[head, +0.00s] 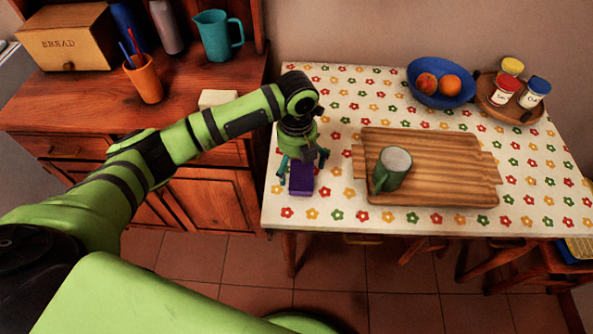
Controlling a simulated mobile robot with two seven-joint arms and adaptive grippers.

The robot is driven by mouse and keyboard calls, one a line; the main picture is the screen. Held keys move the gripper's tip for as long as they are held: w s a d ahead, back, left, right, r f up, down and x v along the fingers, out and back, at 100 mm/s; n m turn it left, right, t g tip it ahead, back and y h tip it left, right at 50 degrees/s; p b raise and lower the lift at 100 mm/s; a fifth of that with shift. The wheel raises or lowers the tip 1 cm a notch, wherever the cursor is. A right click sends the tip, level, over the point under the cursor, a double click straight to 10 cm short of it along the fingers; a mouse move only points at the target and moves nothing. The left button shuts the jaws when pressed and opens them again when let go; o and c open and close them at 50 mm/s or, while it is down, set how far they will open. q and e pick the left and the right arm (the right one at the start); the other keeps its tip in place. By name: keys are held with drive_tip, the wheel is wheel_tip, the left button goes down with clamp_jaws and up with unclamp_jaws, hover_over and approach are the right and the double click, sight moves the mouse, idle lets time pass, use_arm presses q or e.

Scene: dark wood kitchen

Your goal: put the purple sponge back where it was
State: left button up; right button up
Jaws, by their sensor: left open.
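The purple sponge (301,180) is at the left end of the table with the flowered cloth, left of the wooden tray. My left gripper (302,164) points down right over the sponge, with its teal fingers spread on either side of it. The fingers are open. I cannot tell whether they touch the sponge, and its far part is hidden under the gripper. My right gripper is not in view.
The wooden tray (440,165) holds a green mug (391,169). A blue bowl (441,84) of fruit and a round board (489,92) with several jars stand at the back right. An orange cup (144,79) and a teal pitcher (218,36) stand on the sideboard (60,105).

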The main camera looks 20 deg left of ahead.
sight(297, 174)
use_arm(q)
wheel_tip(297, 174, up, 8)
drive_tip(key=shift+f, duration=0.2)
